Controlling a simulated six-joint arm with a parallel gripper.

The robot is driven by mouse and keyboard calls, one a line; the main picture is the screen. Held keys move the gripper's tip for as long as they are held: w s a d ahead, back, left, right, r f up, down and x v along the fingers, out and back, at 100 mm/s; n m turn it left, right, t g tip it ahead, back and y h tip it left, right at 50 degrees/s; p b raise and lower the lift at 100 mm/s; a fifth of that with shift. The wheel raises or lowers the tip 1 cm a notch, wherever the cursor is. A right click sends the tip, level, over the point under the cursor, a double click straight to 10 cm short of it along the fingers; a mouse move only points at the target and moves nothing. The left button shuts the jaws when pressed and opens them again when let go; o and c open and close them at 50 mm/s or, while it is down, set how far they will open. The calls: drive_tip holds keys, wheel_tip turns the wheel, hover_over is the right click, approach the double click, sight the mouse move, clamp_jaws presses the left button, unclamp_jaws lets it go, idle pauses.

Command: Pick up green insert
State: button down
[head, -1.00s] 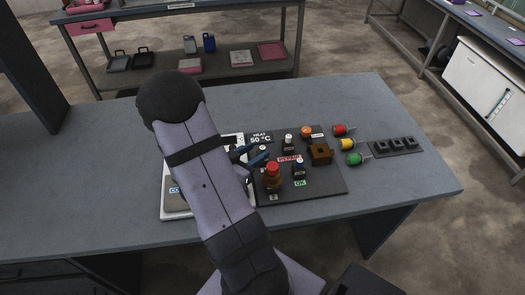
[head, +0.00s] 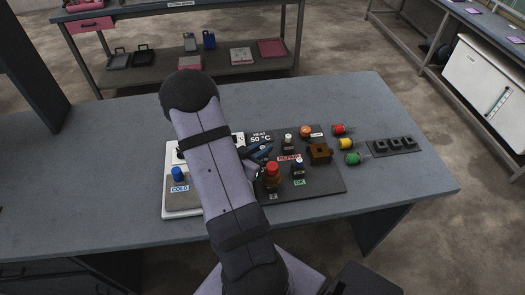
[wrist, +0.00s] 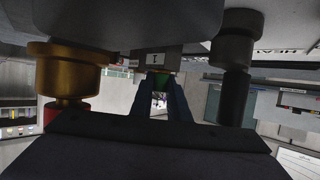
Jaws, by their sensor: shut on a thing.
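My gripper (head: 262,153) is low over the dark control panel, partly hidden behind my arm in the head view. In the wrist view its two fingers (wrist: 159,96) are close together, with a small green piece, the green insert (wrist: 161,82), between their tips. The insert sits against a small grey block (wrist: 155,62) marked "I"; I cannot tell whether it is seated in it or apart from it. A separate green lamp-like piece (head: 352,158) lies on the table right of the panel, below a yellow one and a red one.
The panel (head: 325,184) holds a tall red-topped button (head: 272,170), an orange knob (head: 306,131) and a brown block (head: 320,153). A blue knob (head: 178,174) stands left of my arm. A dark three-part holder (head: 393,145) lies right.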

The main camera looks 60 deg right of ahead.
sight(263, 147)
drive_tip(key=shift+r, duration=0.15)
drive_tip(key=shift+r, duration=4.8)
drive_tip(key=shift+s, duration=0.1)
drive_tip(key=s+d+m+g+y+p, duration=0.1)
drive_tip(key=s+d+m+g+p, duration=0.3)
drive_tip(key=s, duration=0.8)
drive_tip(key=s+d+m+g, duration=0.1)
drive_tip(key=s+d, duration=0.4)
drive_tip(key=s, duration=0.7)
drive_tip(key=w+d+f+n+t+h, duration=0.1)
drive_tip(key=w+d+n+t, duration=0.2)
drive_tip(key=w, duration=0.6)
drive_tip(key=shift+w+d+n+t, duration=0.35)
drive_tip(key=shift+n+t, duration=0.65)
drive_tip(key=shift+f, duration=0.1)
